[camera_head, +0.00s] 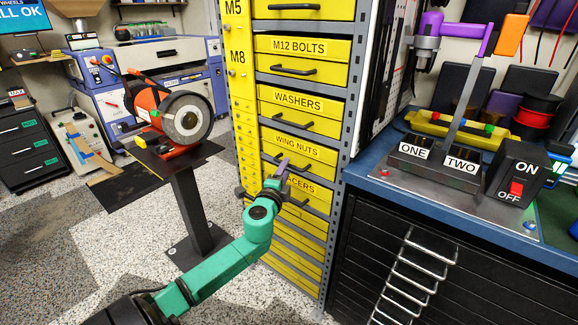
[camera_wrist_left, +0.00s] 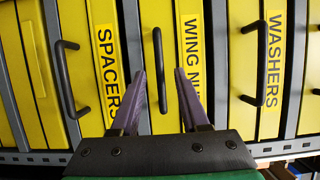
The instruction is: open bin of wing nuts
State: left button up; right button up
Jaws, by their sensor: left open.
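My left gripper (camera_head: 283,170) has purple fingers and is in front of this bin. In the left wrist view the gripper (camera_wrist_left: 160,74) is open and empty; its right finger covers part of the label. My right gripper is not in view.
The washers bin (camera_head: 285,99) is above and the spacers bin (camera_head: 318,194) is below, partly behind my left arm. A grinder (camera_head: 183,118) on a stand is left of the cabinet. A blue-topped workbench (camera_head: 362,180) with switches stands close on the right.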

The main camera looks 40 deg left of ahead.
pick_arm(q)
jog(key=x, duration=0.3)
jog(key=shift+w, duration=0.2)
grip_shut()
dwell(1.2)
